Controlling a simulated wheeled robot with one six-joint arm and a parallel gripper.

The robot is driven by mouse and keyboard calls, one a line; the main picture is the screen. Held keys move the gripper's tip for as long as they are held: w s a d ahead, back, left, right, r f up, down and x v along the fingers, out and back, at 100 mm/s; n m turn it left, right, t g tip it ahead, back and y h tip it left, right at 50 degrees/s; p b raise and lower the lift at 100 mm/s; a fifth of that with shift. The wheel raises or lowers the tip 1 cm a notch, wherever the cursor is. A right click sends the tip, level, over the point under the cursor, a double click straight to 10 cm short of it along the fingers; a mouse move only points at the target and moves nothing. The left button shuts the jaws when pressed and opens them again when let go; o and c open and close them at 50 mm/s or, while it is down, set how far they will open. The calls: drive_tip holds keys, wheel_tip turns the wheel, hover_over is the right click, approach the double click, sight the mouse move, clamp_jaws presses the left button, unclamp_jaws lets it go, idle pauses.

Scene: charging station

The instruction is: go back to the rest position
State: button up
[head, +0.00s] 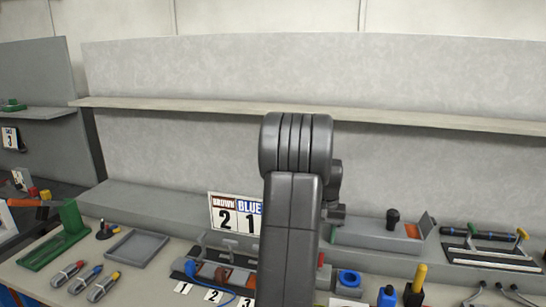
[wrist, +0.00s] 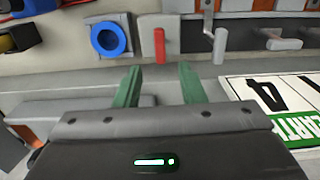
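In the wrist view my gripper (wrist: 160,78) shows two green fingers standing apart, with nothing between them. Past the fingertips is a red upright handle (wrist: 160,46), apart from them as far as I can tell. In the head view my dark grey arm rises in the middle of the picture and hides the gripper and part of the bench behind it.
A sign reading BROWN 2, BLUE 1 (head: 236,213) stands left of my arm. A blue ring (wrist: 110,39) and grey crank (wrist: 208,30) are near the gripper. An empty grey tray (head: 136,248) lies left. A long shelf (head: 190,106) crosses the wall.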

wheel_tip(320, 180, down, 8)
drive_tip(key=shift+r+p, duration=0.1)
drive_tip(key=shift+p, duration=0.2)
drive_tip(key=shift+r, duration=0.1)
idle(0.3)
